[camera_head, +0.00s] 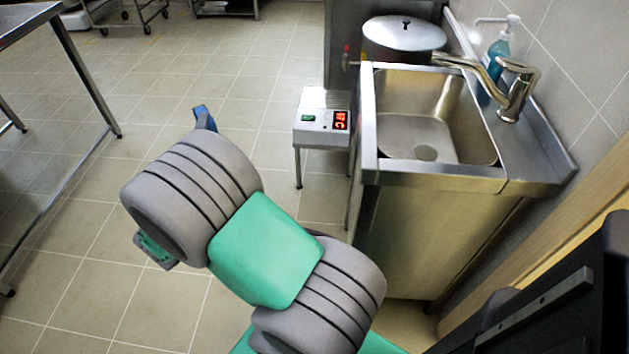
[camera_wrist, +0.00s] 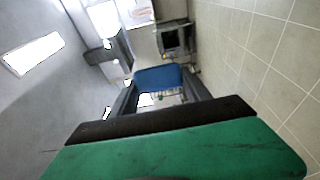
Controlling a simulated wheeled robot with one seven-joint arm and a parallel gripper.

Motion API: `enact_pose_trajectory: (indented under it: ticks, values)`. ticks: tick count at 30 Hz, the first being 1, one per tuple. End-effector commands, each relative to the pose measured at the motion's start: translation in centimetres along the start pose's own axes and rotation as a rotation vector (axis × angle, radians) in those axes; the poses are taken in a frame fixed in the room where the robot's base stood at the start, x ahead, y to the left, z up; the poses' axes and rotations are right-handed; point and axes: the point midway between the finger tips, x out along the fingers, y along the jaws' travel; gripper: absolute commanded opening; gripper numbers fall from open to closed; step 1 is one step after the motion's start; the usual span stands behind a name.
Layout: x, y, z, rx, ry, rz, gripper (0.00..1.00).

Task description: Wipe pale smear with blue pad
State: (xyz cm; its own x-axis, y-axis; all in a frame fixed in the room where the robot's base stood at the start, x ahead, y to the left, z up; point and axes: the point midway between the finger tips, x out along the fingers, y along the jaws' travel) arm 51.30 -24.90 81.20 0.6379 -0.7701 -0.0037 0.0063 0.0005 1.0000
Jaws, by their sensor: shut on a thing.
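The blue pad (camera_wrist: 160,76) is held between the two dark fingers of my gripper (camera_wrist: 159,93) in the wrist view. In the head view, a blue piece of the pad (camera_head: 204,117) shows past the far side of my arm, in the air over the tiled floor. My arm hides most of the gripper there.
A steel sink (camera_head: 430,115) stands right, with a tap (camera_head: 516,88), a soap bottle (camera_head: 499,50) and a lidded stockpot (camera_head: 403,38). A small unit with a red display (camera_head: 322,118) stands beside it. A steel table (camera_head: 75,62) is left; open floor lies between.

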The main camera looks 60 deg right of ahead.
Motion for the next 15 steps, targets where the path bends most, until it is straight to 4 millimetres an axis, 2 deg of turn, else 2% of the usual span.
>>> enact_pose_trajectory:
  ticks: [1,6,8,9,12,15]
  values:
    - [1.6,-4.3,2.7,-0.002,-0.067,-0.002,0.00]
    - [5.6,-10.7,11.7,-0.001,-0.275,-0.002,0.00]
    - [6.6,-12.9,14.9,-0.001,-0.345,-0.002,0.00]
    - [7.2,-14.5,17.2,-0.001,-0.393,-0.002,0.00]
    - [8.1,-17.9,22.6,0.000,-0.502,-0.001,0.00]
    - [8.4,-20.3,27.0,0.000,-0.588,-0.001,0.00]
